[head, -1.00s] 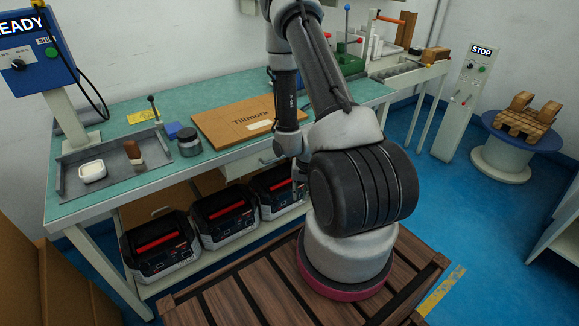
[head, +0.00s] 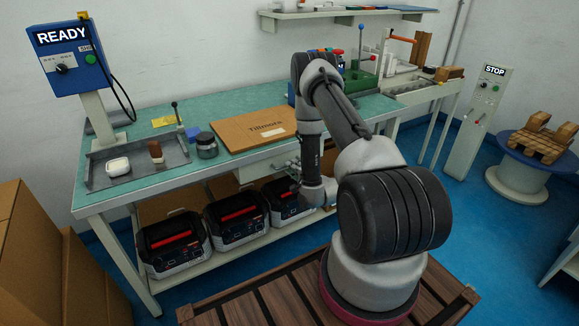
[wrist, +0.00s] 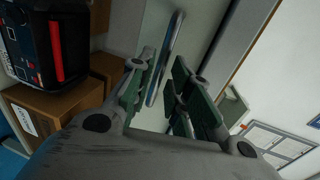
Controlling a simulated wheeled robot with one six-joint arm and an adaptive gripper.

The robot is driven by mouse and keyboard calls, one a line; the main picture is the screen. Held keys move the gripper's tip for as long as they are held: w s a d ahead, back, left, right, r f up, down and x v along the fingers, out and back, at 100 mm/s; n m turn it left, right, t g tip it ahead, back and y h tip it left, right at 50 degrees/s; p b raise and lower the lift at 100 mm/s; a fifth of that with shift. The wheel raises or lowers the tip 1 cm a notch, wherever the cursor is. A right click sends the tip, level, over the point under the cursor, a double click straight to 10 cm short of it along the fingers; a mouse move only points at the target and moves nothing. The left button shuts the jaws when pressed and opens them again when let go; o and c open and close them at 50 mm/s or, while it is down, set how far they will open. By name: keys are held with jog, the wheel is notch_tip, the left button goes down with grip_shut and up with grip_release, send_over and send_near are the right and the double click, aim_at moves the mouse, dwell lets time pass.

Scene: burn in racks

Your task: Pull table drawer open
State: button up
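The table (head: 150,180) has a pale drawer front (head: 262,167) under its top, to the right of centre, partly hidden by my arm. My gripper (head: 290,168) is small and partly hidden in the head view, close to the drawer front. In the wrist view, my gripper (wrist: 160,95) has its two green-padded fingers apart. A slim blue-grey bar handle (wrist: 173,50) stands in front of the pale panel, at the gap between the fingertips. I cannot tell whether either finger touches it. The drawer looks shut.
Several black and red cases (head: 236,222) stand on the lower shelf below the drawer. On the tabletop are a Tillmora box (head: 250,130), a grey tray (head: 120,182) and a jar (head: 206,146). A wooden pallet (head: 250,305) lies in front.

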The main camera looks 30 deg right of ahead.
jog(key=shift+x, duration=1.6)
grip_shut()
